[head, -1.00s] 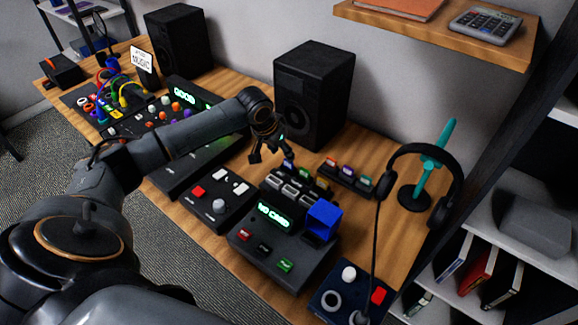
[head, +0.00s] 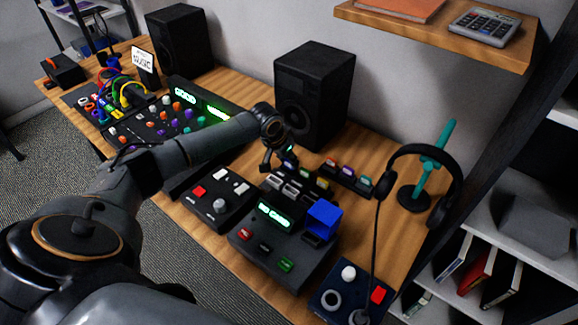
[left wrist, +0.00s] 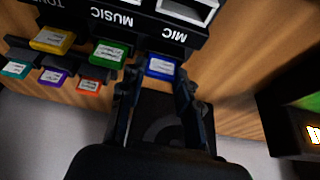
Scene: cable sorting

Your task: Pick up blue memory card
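The blue memory card (left wrist: 161,68) sits at the front of a black card rack (left wrist: 72,48), below the upside-down MIC label in the left wrist view. My left gripper (left wrist: 158,82) is open, with one finger on each side of the card and small gaps showing beside it. In the head view the left gripper (head: 277,158) is at the rack's left end and largely hides the blue card. My right gripper is not in view.
Green (left wrist: 109,53) and yellow (left wrist: 52,40) cards sit beside the blue one. A second rack (head: 346,178) holds more cards. A black speaker (head: 312,95) stands close behind the gripper. A card reader with a lit display (head: 274,217) stands in front.

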